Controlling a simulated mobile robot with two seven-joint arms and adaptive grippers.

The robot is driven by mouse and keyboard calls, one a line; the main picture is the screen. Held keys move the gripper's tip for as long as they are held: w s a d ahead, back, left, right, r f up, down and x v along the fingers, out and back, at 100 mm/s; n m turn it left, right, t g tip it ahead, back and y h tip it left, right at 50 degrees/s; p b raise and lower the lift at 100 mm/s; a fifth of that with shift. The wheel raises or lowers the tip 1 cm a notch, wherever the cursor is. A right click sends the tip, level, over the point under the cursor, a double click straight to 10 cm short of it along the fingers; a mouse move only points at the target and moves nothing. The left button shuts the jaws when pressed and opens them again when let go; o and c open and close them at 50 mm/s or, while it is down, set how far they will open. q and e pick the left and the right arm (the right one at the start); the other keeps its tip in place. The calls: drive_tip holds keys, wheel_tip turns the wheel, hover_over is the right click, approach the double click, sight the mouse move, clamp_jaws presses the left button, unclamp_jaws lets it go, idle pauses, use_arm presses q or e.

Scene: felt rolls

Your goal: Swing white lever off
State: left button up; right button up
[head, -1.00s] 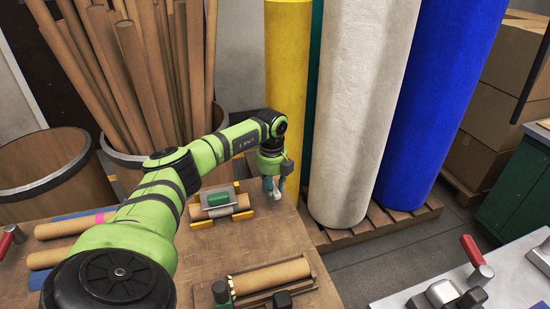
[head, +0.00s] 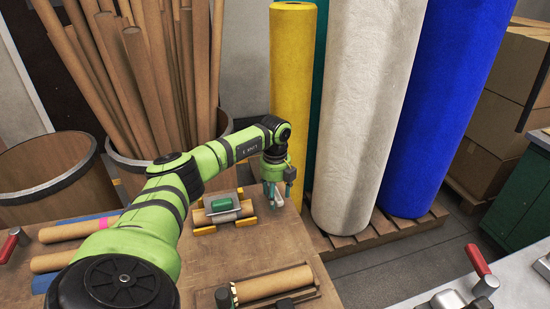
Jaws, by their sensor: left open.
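My left gripper (head: 276,192) is open and points down over the back right corner of the wooden bench, just right of a tube holder. The holder carries a short cardboard tube (head: 204,218) with yellow end pieces (head: 246,222) and a green block (head: 222,204) on top. A small pale piece shows around the fingertips. It may be the white lever, but it is too small and too covered by the fingers to tell its position or whether they touch it. My right gripper is out of view.
Tall yellow (head: 291,100), white (head: 366,120) and blue (head: 442,110) rolls stand on a pallet (head: 375,235) close behind the gripper. Another tube (head: 270,284) lies in a tray at the front. A red-handled clamp (head: 478,262) stands on the metal table at right.

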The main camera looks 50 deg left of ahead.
use_arm(q)
wheel_tip(320, 180, up, 12)
idle(0.5)
idle(0.4)
